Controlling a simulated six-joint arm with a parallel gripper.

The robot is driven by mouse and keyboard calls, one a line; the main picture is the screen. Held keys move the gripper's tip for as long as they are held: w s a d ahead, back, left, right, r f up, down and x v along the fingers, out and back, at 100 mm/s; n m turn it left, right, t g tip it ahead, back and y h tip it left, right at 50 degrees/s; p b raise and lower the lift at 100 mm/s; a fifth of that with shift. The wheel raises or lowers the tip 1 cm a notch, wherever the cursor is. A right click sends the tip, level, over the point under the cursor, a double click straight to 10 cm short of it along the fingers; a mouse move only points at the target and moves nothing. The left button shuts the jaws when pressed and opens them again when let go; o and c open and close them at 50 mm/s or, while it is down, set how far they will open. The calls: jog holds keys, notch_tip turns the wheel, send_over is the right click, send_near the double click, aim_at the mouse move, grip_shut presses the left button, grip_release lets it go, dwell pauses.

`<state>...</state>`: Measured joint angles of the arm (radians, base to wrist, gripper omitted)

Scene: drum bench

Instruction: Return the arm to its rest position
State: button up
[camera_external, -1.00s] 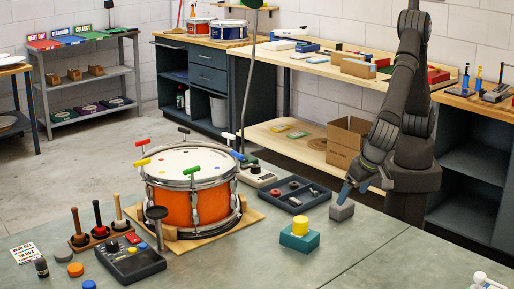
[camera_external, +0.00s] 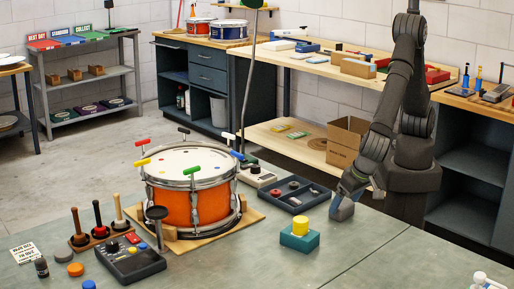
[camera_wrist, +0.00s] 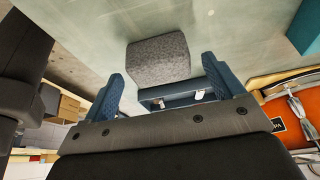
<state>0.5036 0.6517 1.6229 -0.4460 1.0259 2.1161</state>
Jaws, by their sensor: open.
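My gripper (camera_external: 347,199) is low over the right part of the bench, just above or around a small grey block (camera_external: 342,211). In the wrist view my gripper (camera_wrist: 160,82) shows two blue fingers spread wide. The grey block (camera_wrist: 158,60) lies between and just beyond the fingertips, with a gap on each side. I cannot tell from these views how far the fingers reach down beside it.
A teal block with a yellow cylinder (camera_external: 299,236) stands left of my gripper. A dark parts tray (camera_external: 291,194) lies behind it. An orange drum (camera_external: 190,200) with colored keys sits on a wooden base.

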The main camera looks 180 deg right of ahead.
notch_tip(320, 180, up, 2)
jog(key=shift+r, duration=0.1)
jog(key=s+d+r, duration=0.5)
jog(key=s+r, duration=0.2)
jog(key=s, duration=0.4)
jog(key=w+d+f+n+t, duration=0.1)
jog(key=w+d+n+t, duration=0.4)
jog(key=w+d+n, duration=1)
jog(key=w+d, duration=0.8)
jog(key=w, duration=0.3)
jog(key=shift+f+t+h, duration=0.25)
jog(key=shift+t+h, duration=0.05)
jog(key=shift+h, duration=0.1)
jog(key=shift+w, duration=0.1)
jog(key=s+a+r+m+g, duration=0.1)
jog(key=s+a+m+g, duration=0.1)
jog(key=s+a+m, duration=0.5)
jog(key=s+a, duration=0.3)
jog(key=s, duration=0.1)
jog(key=shift+a+g, duration=0.4)
jog(key=shift+w+r, duration=0.1)
